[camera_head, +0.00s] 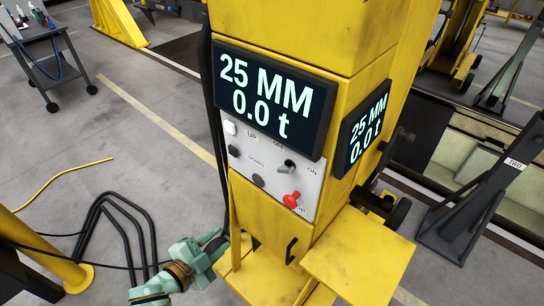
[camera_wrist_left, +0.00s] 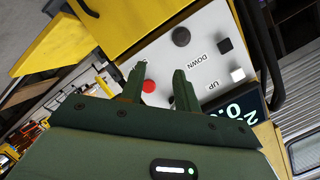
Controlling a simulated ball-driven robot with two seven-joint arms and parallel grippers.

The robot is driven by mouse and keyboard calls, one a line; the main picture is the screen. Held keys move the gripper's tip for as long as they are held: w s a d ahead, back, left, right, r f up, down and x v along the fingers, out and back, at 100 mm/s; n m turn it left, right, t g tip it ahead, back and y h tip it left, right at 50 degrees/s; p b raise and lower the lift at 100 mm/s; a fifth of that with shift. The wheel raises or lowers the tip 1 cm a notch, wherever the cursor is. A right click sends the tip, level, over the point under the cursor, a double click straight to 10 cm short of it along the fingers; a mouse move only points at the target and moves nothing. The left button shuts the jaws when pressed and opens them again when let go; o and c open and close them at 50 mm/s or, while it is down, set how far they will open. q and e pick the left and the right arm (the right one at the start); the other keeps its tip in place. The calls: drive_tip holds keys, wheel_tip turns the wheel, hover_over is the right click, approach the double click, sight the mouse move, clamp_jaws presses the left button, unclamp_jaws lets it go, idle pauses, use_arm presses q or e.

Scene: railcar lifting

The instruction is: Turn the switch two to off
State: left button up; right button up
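The control panel (camera_head: 275,172) is on the front of a yellow column. A dark rotary switch (camera_head: 286,167) sits between the OFF and ON labels. Its exact setting is too small to tell, and no number shows on it. My left gripper (camera_head: 216,243) is low, left of the column, below the panel. In the left wrist view its two fingers (camera_wrist_left: 159,80) are spread with nothing between them and point towards the panel. The red knob (camera_wrist_left: 149,86) shows between them, behind. The rotary switch is not clearly visible there. My right gripper is not in view.
The red knob (camera_head: 291,200) sits below the switch, and push buttons (camera_head: 234,151) are to the left. A yellow ledge (camera_head: 358,258) juts out below right. Black bent tubes (camera_head: 118,225) stand at left.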

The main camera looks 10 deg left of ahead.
sight(282, 173)
use_arm(q)
drive_tip(key=d+r+m+t+h, duration=0.25)
drive_tip(key=d+r+m, duration=0.2)
drive_tip(key=r, duration=0.85)
drive_tip(key=shift+n+h, duration=0.25)
drive_tip(key=shift+h, duration=0.1)
drive_tip(key=x, duration=0.5)
drive_tip(key=p+x, duration=0.1)
drive_tip(key=x, duration=0.5)
drive_tip(key=f+x, duration=0.1)
drive_tip(key=x, duration=0.4)
drive_tip(key=shift+w+d+p, duration=0.1)
drive_tip(key=shift+d+p, duration=0.2)
drive_tip(key=shift+d, duration=0.15)
clamp_jaws()
